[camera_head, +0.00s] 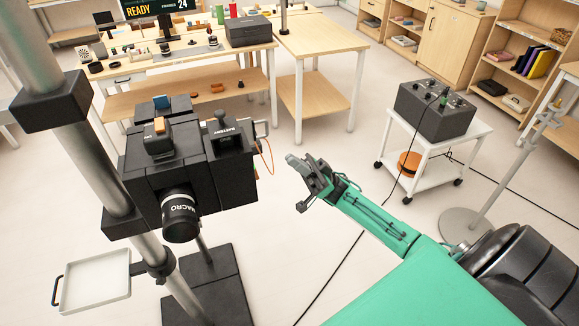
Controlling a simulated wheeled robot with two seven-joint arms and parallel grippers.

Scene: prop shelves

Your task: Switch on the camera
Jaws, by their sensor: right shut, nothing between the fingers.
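A large black camera (190,165) is mounted on a grey stand at the left of the head view. Its lens barrel (180,216) carries the word MACRO and points toward the lower part of the picture. An orange-topped piece (160,127) and a black lever-like part (222,124) sit on its top. Small coloured details and an orange cable show at its right side. My right gripper (293,161) is shut and empty, at the end of my green arm, to the right of the camera and apart from it. My left gripper is out of view.
The metal stand column (92,150) rises at the left, with a white tray (95,282) low on it. A white cart (437,140) carries a grey control box (435,108). Wooden tables (318,42) and shelves stand behind. A dark cable crosses the floor.

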